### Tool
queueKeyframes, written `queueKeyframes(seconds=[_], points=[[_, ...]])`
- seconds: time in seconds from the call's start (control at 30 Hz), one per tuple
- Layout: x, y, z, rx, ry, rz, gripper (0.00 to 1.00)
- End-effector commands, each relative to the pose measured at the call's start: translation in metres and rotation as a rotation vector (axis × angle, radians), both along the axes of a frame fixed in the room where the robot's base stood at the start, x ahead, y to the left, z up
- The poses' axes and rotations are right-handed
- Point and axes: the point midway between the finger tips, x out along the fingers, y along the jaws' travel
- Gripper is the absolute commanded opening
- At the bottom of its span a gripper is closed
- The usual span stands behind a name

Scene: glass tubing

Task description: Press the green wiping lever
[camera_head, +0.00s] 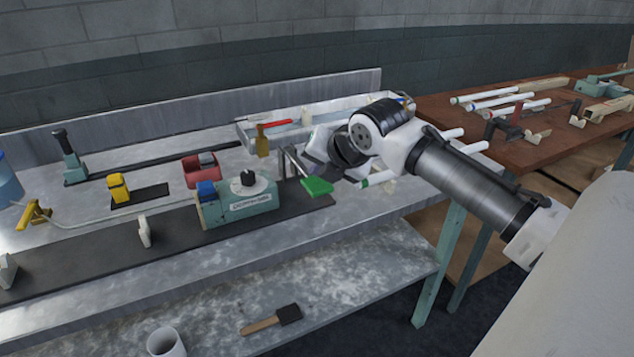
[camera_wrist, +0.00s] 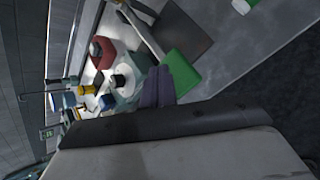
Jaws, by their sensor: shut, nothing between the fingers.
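The green wiping lever (camera_head: 317,186) is a flat green paddle at the right end of a teal machine (camera_head: 240,203) with a round black knob on a white dial. In the wrist view the green paddle (camera_wrist: 184,74) shows near the middle. My gripper (camera_head: 306,170) is just above and behind the lever in the head view, partly hidden by my wrist. In the wrist view its fingers (camera_wrist: 158,88) are together and empty, close beside the paddle's left edge. I cannot tell whether they touch it.
A red bin (camera_head: 201,172), a yellow block (camera_head: 118,188) and a yellow clamp (camera_head: 35,214) stand on the metal bench to the left. A tray (camera_head: 250,131) with a red-handled tool is behind. A brush (camera_head: 271,320) and a white cup (camera_head: 165,341) are on the lower shelf.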

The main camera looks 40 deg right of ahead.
Motion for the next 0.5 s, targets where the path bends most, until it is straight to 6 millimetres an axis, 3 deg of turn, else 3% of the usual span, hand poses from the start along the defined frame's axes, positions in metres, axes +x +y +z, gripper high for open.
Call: queueKeyframes(seconds=[0.5], points=[[0.0001, 0.0003, -0.0081, 0.000, -0.001, 0.001, 0.00]])
